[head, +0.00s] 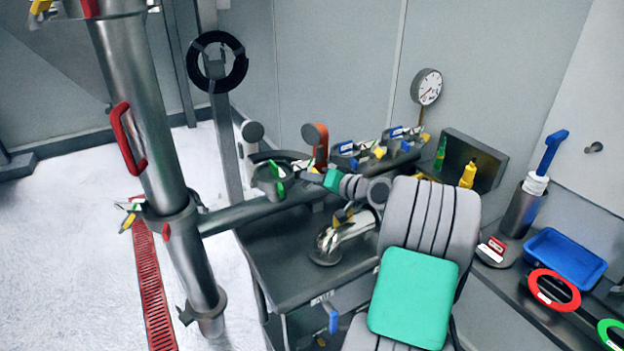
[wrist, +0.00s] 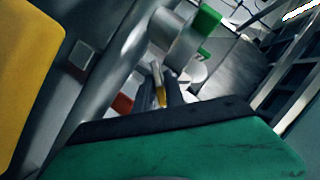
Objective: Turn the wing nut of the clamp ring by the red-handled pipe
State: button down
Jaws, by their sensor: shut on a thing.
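The steel pipe with the red handle (head: 128,140) stands upright at the left in the head view. A clamp ring (head: 172,212) circles it at mid-height, with a yellow and green wing nut (head: 130,215) on its left side. My gripper (head: 272,174) is right of that pipe, above the end of the horizontal side pipe (head: 240,212). In the wrist view, my gripper's dark fingers (wrist: 165,90) are shut on a small yellow piece (wrist: 161,95), apparently a wing nut. Its base and ring are mostly hidden. A green part (wrist: 207,20) shows beyond.
A dark cart (head: 290,245) with several coloured clamps stands under my arm. A gauge (head: 427,87) stands behind it. At the right, a shelf holds a blue tray (head: 563,260) and a red ring (head: 553,290). White floor (head: 60,240) is clear left of the pipe.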

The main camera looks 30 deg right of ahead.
dwell(0.3)
jog(key=c, duration=1.5)
grip_release()
jog(key=shift+c, duration=0.2)
jog(key=b+v, duration=0.1)
jog(key=v, duration=0.6)
jog(key=shift+s, duration=0.4)
jog(key=shift+d+r, duration=0.1)
jog(key=shift+r, duration=0.05)
